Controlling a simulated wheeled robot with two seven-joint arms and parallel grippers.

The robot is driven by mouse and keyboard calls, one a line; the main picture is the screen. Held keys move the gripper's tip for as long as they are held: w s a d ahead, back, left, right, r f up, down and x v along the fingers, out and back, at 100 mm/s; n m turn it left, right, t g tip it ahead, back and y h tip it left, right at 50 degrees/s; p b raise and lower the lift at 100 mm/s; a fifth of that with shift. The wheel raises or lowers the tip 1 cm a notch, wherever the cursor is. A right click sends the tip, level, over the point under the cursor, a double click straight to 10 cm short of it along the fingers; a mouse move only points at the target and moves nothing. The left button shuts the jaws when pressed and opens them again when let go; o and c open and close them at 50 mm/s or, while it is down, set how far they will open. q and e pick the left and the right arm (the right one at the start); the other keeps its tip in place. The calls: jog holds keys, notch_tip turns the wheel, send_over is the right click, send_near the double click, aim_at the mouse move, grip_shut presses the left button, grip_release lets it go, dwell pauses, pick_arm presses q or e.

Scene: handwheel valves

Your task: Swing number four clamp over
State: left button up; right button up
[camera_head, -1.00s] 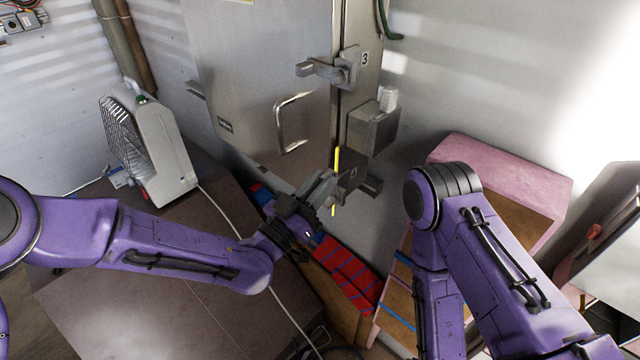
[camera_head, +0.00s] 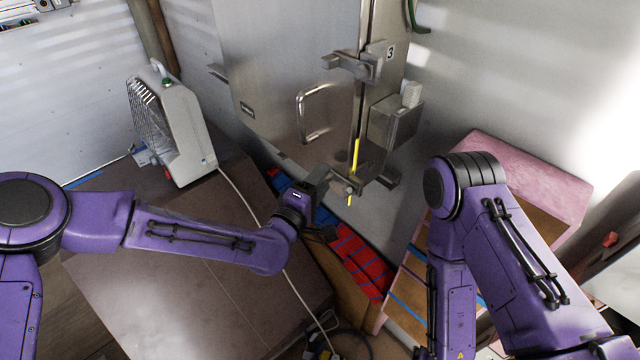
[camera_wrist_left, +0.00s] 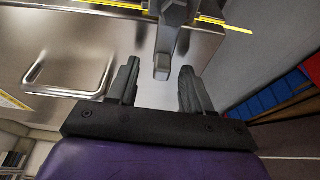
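The number four clamp (camera_head: 349,187) is a grey metal latch low on the cabinet's door edge, below the clamp marked 3 (camera_head: 352,66). A yellow strip (camera_head: 354,158) runs beside it. My left gripper (camera_head: 322,181) is just left of the clamp. In the left wrist view, my left gripper (camera_wrist_left: 157,85) is open, and the clamp's blunt bar (camera_wrist_left: 163,62) points down towards the gap between the fingers. I see no contact. The number four marking is not readable now. My right arm is at the right, and its gripper is out of view.
The metal cabinet door (camera_head: 290,60) has a bar handle (camera_head: 312,112). A grey box (camera_head: 393,120) sits right of the door edge. A white fan heater (camera_head: 172,125) stands at left. Red packs (camera_head: 360,265) lie below, and a pink-topped shelf (camera_head: 520,175) stands right.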

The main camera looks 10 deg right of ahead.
pick_arm(q)
jog(key=shift+s, duration=0.1)
jog(key=s+a, duration=0.2)
jog(key=a, duration=0.1)
jog(key=s+a, duration=0.1)
jog(key=a, duration=0.1)
jog(key=shift+s, duration=0.1)
dwell(0.3)
jog(key=b+v, duration=0.3)
jog(key=v, duration=0.7)
jog(key=shift+s+a+b, duration=0.2)
jog(key=shift+b, duration=0.15)
